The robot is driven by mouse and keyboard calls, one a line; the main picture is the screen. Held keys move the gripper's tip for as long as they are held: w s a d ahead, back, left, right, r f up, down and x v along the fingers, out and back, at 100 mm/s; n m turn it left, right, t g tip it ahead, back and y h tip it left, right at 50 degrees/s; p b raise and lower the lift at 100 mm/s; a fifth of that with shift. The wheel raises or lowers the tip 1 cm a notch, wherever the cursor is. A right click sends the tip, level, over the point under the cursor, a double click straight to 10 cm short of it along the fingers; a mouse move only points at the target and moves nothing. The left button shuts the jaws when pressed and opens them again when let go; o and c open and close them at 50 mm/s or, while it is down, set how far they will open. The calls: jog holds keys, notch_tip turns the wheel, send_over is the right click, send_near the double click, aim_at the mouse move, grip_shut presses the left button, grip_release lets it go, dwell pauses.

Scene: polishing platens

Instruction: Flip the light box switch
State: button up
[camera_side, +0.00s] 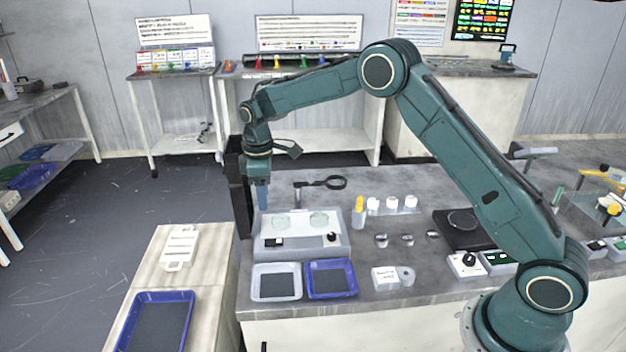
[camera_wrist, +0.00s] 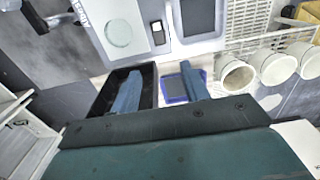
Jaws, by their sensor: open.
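The light box (camera_side: 340,246) is a pale grey box near the left end of the bench, with two clear round discs on top. Its small black-and-white switch (camera_side: 274,242) is on the front left, and a black knob (camera_side: 332,238) is on the front right. The wrist view shows the switch (camera_wrist: 157,33) beside one disc (camera_wrist: 118,32). My gripper (camera_side: 262,205) points down above the box's back left corner, apart from the switch. In the wrist view the blue fingers (camera_wrist: 160,74) are spread, with nothing between them, and the switch lies beyond the tips.
A white tray (camera_side: 255,293) and a blue tray (camera_side: 353,290) stand in front of the box. A magnifier (camera_side: 335,183) stands behind it. A bottle (camera_side: 358,215) and white-capped jars (camera_side: 392,204) are to its right. A black upright piece (camera_side: 238,190) is close left of my gripper.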

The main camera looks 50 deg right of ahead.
aim_at(268, 241)
notch_tip(268, 241, down, 14)
jog(key=shift+r, duration=0.25)
dwell(0.5)
jog(key=shift+c, duration=0.3)
